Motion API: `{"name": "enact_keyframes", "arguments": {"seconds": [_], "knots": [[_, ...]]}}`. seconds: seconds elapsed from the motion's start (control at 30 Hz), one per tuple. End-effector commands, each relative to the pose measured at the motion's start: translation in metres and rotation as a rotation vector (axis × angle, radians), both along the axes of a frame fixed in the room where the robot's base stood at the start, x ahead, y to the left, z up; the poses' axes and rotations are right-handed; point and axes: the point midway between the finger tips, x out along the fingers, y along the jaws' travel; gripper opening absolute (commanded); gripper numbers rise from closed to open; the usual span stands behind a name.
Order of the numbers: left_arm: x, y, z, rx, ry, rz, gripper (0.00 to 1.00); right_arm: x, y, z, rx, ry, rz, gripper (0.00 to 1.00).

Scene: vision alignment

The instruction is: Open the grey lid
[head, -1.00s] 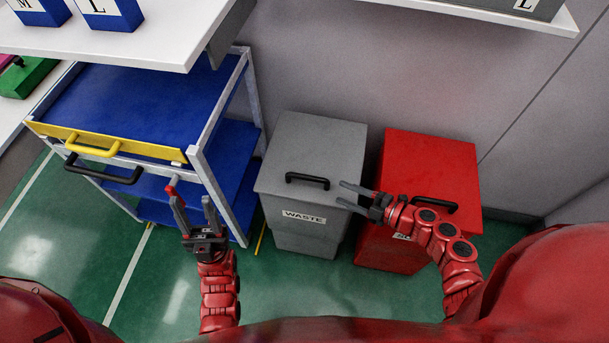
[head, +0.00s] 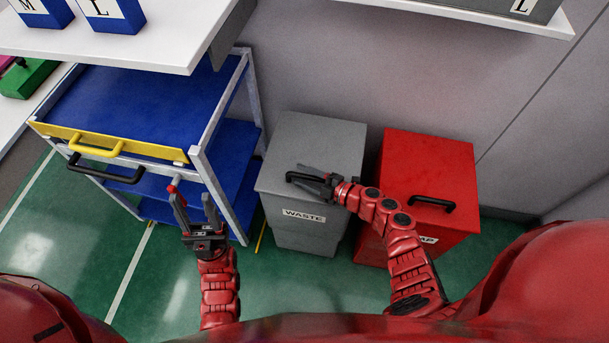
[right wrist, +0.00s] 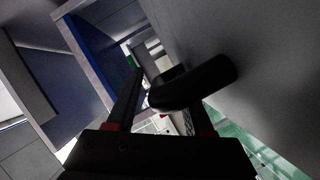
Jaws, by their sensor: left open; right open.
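The grey lid (head: 322,140) lies closed on the grey waste bin (head: 305,236), with a black bar handle (head: 291,177) near its front. My right gripper (head: 304,178) is open at this handle, its fingers reaching in from the right. In the right wrist view the black handle (right wrist: 195,84) shows large between and in front of the open fingers (right wrist: 165,95); I cannot tell whether they touch it. The right fingers hide part of the handle in the head view. My left gripper (head: 191,198) is open and empty, in front of the cart and left of the bin.
A red bin (head: 430,165) with a black handle stands right of the grey one. A blue-shelved cart (head: 150,105) with yellow and black handles stands to the left. A white shelf (head: 130,45) overhangs the cart. Green floor (head: 270,290) is clear in front.

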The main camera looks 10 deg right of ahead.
Motion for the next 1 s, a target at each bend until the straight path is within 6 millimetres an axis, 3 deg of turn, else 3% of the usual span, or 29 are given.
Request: {"name": "enact_keyframes", "arguments": {"seconds": [0.07, 0.33, 1.0], "knots": [[0.0, 0.0, 0.0, 0.0, 0.0, 0.0, 0.5, -0.0001, -0.0002, 0.0, 0.0, 0.0, 0.0, 0.49], [0.0, 0.0, 0.0, 0.0, 0.0, 0.0, 0.5, -0.0002, -0.0005, -0.0001, 0.0, 0.0, 0.0, 0.0], [0.0, 0.0, 0.0, 0.0, 0.0, 0.0, 0.5, -0.0004, -0.0007, -0.0004, -0.001, 0.002, -0.001, 0.0]]}}
